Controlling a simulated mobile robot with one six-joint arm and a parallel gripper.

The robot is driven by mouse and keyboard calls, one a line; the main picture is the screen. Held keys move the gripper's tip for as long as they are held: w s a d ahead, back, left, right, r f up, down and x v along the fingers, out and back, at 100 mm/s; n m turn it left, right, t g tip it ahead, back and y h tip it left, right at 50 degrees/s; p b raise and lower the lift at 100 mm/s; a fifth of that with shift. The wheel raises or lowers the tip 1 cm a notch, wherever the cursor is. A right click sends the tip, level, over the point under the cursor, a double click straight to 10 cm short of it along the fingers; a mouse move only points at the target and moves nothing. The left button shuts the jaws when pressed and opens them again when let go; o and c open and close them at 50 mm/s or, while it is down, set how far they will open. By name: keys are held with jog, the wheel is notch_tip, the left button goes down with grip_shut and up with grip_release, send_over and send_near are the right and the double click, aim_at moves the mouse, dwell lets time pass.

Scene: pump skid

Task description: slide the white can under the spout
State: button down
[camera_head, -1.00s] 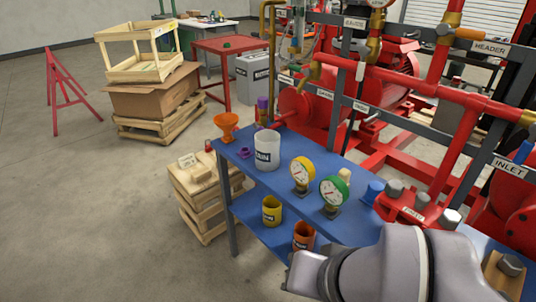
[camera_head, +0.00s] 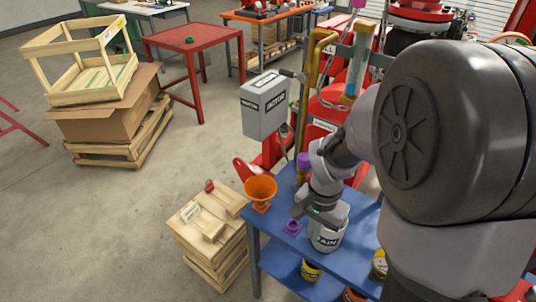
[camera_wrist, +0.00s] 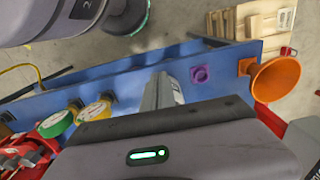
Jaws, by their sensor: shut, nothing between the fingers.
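The white can (camera_head: 325,240) stands upright on the blue bench top, with dark lettering on its side ending in "AIN". My gripper (camera_head: 298,208) is shut and empty, just above and at the left of the can, covering part of its rim. I cannot tell whether they touch. In the wrist view a pale piece with a label beside my gripper may be part of the can; most of it is hidden. A brass bent pipe (camera_head: 313,75) runs down behind the bench; I cannot make out clearly which part is the spout.
An orange funnel (camera_head: 261,190) and a small purple part (camera_head: 291,227) stand left of the can. Yellow (camera_wrist: 95,113) and green (camera_wrist: 57,123) gauges stand on its other side. A grey box (camera_head: 264,105) rises behind. A wooden crate stack (camera_head: 205,235) stands left of the bench.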

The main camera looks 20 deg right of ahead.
jog(key=d+f+b, duration=0.1)
jog(key=f, duration=0.2)
jog(key=d+f+b, duration=0.1)
jog(key=f+b, duration=0.1)
jog(key=f, duration=0.1)
jog(key=w+d+f+b, duration=0.1)
jog(key=f+b, duration=0.1)
jog(key=f, duration=0.2)
jog(key=shift+f, duration=0.1)
jog(key=shift+w+d, duration=0.3)
jog(key=shift+d, duration=0.05)
